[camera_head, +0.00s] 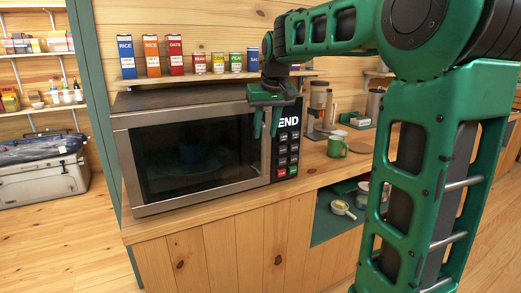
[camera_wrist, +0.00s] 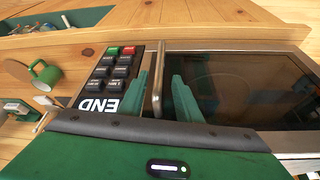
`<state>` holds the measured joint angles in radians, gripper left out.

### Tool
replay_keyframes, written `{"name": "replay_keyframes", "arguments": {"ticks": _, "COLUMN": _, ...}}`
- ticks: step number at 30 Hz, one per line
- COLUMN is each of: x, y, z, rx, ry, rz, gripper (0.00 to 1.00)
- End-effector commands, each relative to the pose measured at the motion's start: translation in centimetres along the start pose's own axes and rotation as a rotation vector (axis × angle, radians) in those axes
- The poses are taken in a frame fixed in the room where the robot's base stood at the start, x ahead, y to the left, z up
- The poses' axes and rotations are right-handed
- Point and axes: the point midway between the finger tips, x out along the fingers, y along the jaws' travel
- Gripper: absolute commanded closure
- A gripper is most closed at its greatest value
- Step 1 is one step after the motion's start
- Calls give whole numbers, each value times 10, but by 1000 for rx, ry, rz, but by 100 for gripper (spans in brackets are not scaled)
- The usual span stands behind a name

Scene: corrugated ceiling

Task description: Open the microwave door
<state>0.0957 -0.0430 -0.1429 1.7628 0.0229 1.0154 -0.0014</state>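The silver microwave (camera_head: 190,145) stands on the wooden counter, and its dark-windowed door looks shut. The vertical metal handle (camera_head: 266,160) is at the door's right edge, beside the black keypad (camera_head: 287,150). My green gripper (camera_head: 266,124) is at the upper part of the handle, pointing down in the head view. In the wrist view my gripper (camera_wrist: 160,92) is open, with one finger on each side of the handle (camera_wrist: 157,70). Gaps show between the fingers and the bar there. The keypad (camera_wrist: 108,78) and the door window (camera_wrist: 240,85) lie on opposite sides of the fingers.
A green mug (camera_head: 337,147) and a coffee grinder (camera_head: 319,105) stand right of the microwave. An open green cubby (camera_head: 326,223) is in the counter front. The floor (camera_head: 75,230) at front left is clear.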

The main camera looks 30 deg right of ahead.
Motion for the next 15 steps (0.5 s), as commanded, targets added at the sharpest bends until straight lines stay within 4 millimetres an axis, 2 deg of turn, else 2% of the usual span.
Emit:
{"name": "replay_keyframes", "arguments": {"ticks": 1, "x": 11, "y": 0, "z": 1, "rx": 1, "ry": -4, "rz": 1, "gripper": 69}}
{"name": "replay_keyframes", "arguments": {"ticks": 6, "x": 41, "y": 1, "z": 1, "rx": 1, "ry": -4, "rz": 1, "gripper": 69}}
{"name": "replay_keyframes", "arguments": {"ticks": 15, "x": 74, "y": 1, "z": 1, "rx": 1, "ry": -3, "rz": 1, "gripper": 69}}
